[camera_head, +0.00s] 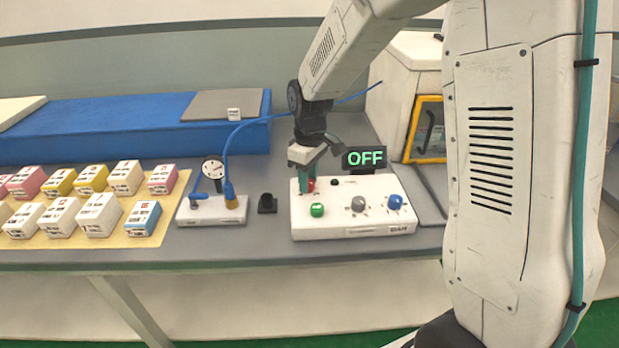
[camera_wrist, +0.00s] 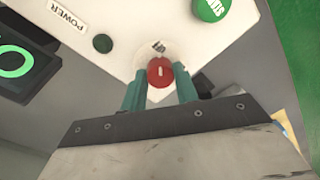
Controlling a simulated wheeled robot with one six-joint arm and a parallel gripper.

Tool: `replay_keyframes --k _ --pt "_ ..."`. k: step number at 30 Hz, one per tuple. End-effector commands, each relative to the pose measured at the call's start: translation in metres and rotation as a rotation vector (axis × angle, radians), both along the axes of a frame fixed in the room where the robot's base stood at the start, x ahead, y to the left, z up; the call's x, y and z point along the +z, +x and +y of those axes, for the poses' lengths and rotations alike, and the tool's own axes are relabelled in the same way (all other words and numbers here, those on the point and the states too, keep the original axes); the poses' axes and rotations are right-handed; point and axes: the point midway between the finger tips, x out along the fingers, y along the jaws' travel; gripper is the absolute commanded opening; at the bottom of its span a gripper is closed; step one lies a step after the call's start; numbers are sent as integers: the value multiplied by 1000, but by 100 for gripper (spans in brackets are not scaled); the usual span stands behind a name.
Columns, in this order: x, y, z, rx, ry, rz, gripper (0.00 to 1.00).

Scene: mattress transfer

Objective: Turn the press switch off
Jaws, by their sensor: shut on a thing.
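A white control box (camera_head: 355,228) stands on the grey table right of centre in the head view. It carries a green button (camera_head: 317,210), a grey knob (camera_head: 358,204) and a blue knob (camera_head: 394,202). The red switch has a white mark and sits between the fingertips in the wrist view. The wrist view also shows the green button (camera_wrist: 210,8) and a dark green light (camera_wrist: 102,43) near the word POWER.
Left of the box are a small black block (camera_head: 267,203) and a gauge stand (camera_head: 212,212) with a blue tube. Several coloured boxes stand on a yellow mat (camera_head: 130,238). A blue mattress (camera_head: 100,128) lies behind. A white machine (camera_head: 405,75) with a yellow-framed door stands at right.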

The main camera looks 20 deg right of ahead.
Motion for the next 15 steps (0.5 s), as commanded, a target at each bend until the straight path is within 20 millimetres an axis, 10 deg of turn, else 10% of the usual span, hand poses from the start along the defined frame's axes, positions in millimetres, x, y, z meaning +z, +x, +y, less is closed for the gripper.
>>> replay_keyframes --k 13,15 --pt "-1 -2 0 12 0 5 7" --pt "-1 -2 0 12 0 5 44"
